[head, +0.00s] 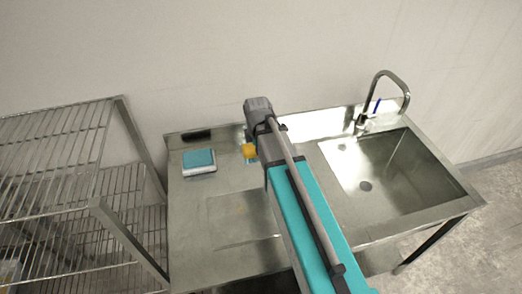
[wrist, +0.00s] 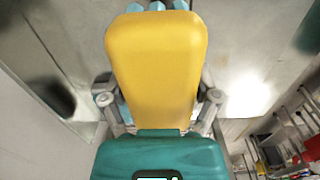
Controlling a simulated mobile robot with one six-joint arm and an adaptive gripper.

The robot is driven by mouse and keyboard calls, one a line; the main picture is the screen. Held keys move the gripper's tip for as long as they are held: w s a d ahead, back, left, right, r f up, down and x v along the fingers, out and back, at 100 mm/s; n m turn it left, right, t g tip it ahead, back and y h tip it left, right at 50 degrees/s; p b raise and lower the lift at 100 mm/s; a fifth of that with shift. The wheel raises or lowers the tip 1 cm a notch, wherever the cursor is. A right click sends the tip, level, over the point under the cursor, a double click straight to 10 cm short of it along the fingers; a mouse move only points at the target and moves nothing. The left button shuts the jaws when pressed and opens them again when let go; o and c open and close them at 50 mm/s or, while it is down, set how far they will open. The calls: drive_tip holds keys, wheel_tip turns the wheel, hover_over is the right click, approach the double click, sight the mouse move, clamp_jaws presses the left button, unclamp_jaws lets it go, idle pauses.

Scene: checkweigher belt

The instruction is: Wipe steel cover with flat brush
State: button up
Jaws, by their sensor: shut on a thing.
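The flat brush (wrist: 156,65) fills the middle of the wrist view, with a broad yellow body and light-blue tips at its far end. My gripper (wrist: 160,98) is shut on it, with a grey finger on each side. In the head view a small yellow part of the brush (head: 249,151) shows left of my arm, over the back of the steel worktop. The steel cover (head: 222,213) appears as a flat rectangle on the worktop, with a faint yellowish mark on it. My arm hides its right side. The brush appears apart from the cover, behind it.
A box with a teal top (head: 199,158) stands on the worktop (head: 192,230) at the back left. A sink (head: 385,165) with a tall tap (head: 388,90) is on the right. Wire shelving (head: 60,165) stands close on the left. The wall is close behind.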

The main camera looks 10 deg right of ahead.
drive_tip(key=shift+c, duration=1.8)
drive_tip(key=shift+f+b, duration=0.5)
